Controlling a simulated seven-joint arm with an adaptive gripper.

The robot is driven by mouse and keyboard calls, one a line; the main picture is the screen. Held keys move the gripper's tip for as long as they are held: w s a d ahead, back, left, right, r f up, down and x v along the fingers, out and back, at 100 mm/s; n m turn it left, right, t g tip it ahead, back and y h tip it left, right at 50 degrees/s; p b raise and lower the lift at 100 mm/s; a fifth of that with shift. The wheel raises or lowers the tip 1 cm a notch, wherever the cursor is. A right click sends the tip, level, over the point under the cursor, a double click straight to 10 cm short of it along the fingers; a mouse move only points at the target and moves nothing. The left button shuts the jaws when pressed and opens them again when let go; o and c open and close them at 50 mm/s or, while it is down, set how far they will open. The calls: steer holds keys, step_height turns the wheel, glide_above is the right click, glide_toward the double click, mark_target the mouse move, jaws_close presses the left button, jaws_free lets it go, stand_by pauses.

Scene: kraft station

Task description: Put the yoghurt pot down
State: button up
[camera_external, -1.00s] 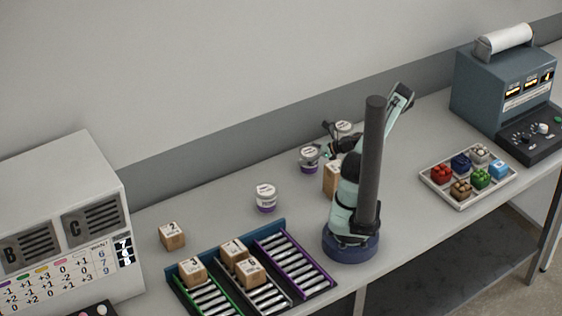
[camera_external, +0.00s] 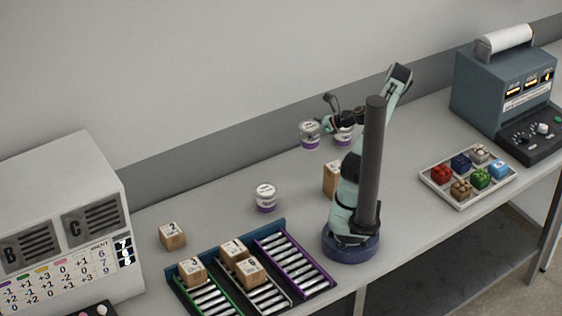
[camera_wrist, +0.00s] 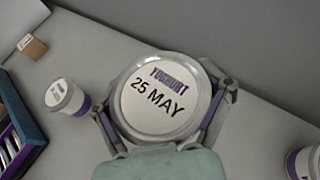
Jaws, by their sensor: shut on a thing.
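The yoghurt pot (camera_external: 309,136), white with a purple band, is in my gripper (camera_external: 322,127) near the back of the bench. In the wrist view the same pot (camera_wrist: 160,92) shows its lid, reading "YOGHURT 25 MAY". My gripper's fingers (camera_wrist: 164,112) are shut on its two sides. I cannot tell whether its base touches the bench. A second pot (camera_external: 343,137) stands just right of it, partly hidden by my gripper; it also shows at the wrist view's right edge (camera_wrist: 306,162). A third pot (camera_external: 265,198) stands nearer the front left, also seen in the wrist view (camera_wrist: 62,97).
A cardboard box (camera_external: 332,178) stands beside my arm. Another box (camera_external: 172,235) is at the left, near a roller rack (camera_external: 318,287) with several boxes. A tray of coloured blocks (camera_external: 432,181) lies right. The bench between the third pot and the wall is clear.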

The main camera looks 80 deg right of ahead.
steer(key=shift+d, duration=0.1)
steer(key=w+a+r+n+y, duration=0.2)
steer(key=w+a+n+y, duration=0.25)
steer(key=w+a, duration=0.9)
steer(key=w+a+n+g+y, duration=0.2)
steer(key=w+a, duration=0.1)
steer(key=a, duration=0.5)
steer(key=w+a+r+n+g+y, duration=0.1)
steer(key=w+a+n+g+y, duration=0.1)
steer(key=a, duration=0.7)
steer(key=shift+w+n+y, duration=0.45)
steer(key=shift+y, duration=0.1)
steer(key=w+f, duration=0.1)
steer(key=w, duration=0.1)
steer(key=w+f, duration=0.1)
steer(key=w, duration=0.2)
steer(key=w+f, duration=0.1)
steer(key=w, duration=0.1)
steer(key=shift+w+f, duration=0.2)
steer(key=shift+w, duration=0.2)
steer(key=w+f, duration=0.2)
steer(key=f, duration=0.1)
steer(key=w+f, duration=0.3)
steer(key=shift+w+d, duration=0.2)
steer(key=shift+w, duration=0.05)
steer(key=shift+w+f, duration=0.2)
steer(key=shift+f, duration=1.5)
